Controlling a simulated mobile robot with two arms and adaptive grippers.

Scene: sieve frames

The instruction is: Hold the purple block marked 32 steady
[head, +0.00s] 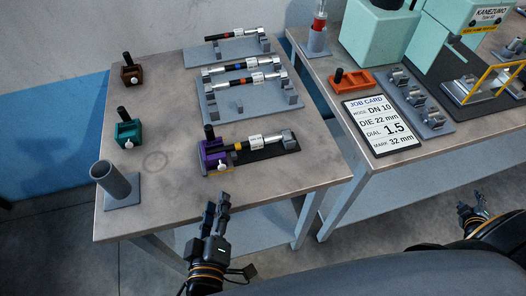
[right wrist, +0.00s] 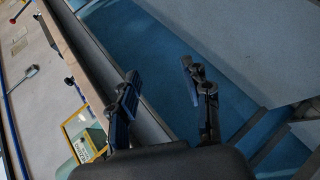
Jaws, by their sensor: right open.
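The purple block (head: 213,153) stands at the front of the left table, with a black knob on top and a white screw on its near side. Its 32 mark is not readable. A yellow-banded tool (head: 243,145) runs from the block to a grey rest on a dark plate (head: 262,154). My left gripper (head: 217,204) is just in front of the table edge, below the block and apart from it, fingers apart and empty. My right gripper (head: 474,211) is at the far right; in the right wrist view its fingers (right wrist: 160,85) are apart with nothing between them.
A green block (head: 128,133), a brown block (head: 131,75) and a grey tube (head: 112,181) stand left. Tools on grey racks (head: 237,104) lie behind. The right table holds an orange block (head: 352,82), a job card (head: 382,124) and a machine (head: 383,35).

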